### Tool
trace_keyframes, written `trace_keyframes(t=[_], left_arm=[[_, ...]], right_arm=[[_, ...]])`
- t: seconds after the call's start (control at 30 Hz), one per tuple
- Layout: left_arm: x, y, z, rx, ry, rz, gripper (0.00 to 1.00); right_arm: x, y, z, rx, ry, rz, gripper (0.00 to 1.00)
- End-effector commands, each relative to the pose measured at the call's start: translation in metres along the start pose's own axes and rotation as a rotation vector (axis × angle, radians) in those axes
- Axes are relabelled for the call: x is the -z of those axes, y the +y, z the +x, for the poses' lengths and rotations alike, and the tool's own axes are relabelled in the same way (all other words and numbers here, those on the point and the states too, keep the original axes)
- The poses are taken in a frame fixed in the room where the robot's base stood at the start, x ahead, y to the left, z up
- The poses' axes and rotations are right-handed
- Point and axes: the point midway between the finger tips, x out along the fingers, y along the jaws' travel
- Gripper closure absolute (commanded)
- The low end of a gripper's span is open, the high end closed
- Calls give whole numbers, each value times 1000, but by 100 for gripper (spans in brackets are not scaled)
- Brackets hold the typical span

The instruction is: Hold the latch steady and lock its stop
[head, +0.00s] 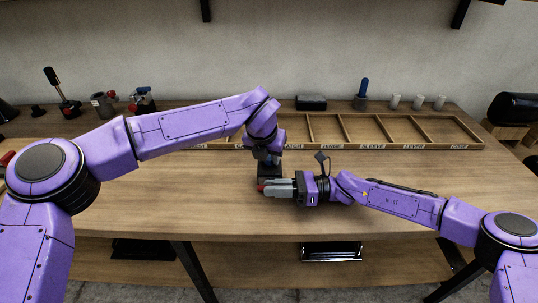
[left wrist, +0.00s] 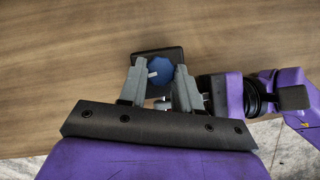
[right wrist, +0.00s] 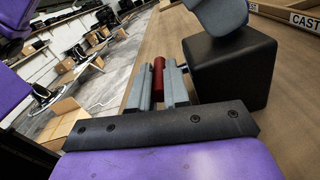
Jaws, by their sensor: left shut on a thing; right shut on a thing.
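A black block (head: 269,172), apparently the latch body, stands on the wooden table; it also shows in the left wrist view (left wrist: 145,56) and right wrist view (right wrist: 235,72). A blue round part (left wrist: 160,72) with a pale strip sits at it. My left gripper (left wrist: 157,76) points down from above with its fingers shut on the blue part. A red cylinder (right wrist: 158,70), apparently the stop, shows beside the block. My right gripper (right wrist: 162,72) lies level, coming from the right, and is shut on the red cylinder. The contact inside the fingers is partly hidden.
A wooden tray (head: 400,148) with labelled compartments lies behind the grippers. Several clamps and fittings (head: 102,103) stand at the back left. A blue-handled tool (head: 362,95) and white cups (head: 418,102) stand at the back right. The front table is clear.

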Motion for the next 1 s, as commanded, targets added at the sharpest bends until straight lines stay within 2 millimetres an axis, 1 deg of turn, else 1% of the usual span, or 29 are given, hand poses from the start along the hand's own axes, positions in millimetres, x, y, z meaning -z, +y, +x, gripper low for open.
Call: trace_keyframes(t=[0.3,0.8,0.83,0.87,0.9,1.0], left_arm=[[0,1,0,43,-2,102,98],[-1,1,0,50,-3,120,98],[-1,1,0,50,-3,119,64],[-1,1,0,50,-2,119,54],[-1,1,0,50,-2,119,41],[0,1,0,50,-2,119,41]], right_arm=[[0,0,0,0,1,0,100],[0,0,0,0,1,0,100],[0,0,0,1,1,0,100],[0,0,0,1,1,0,100],[0,0,0,0,1,0,100],[0,0,0,0,1,0,100]])
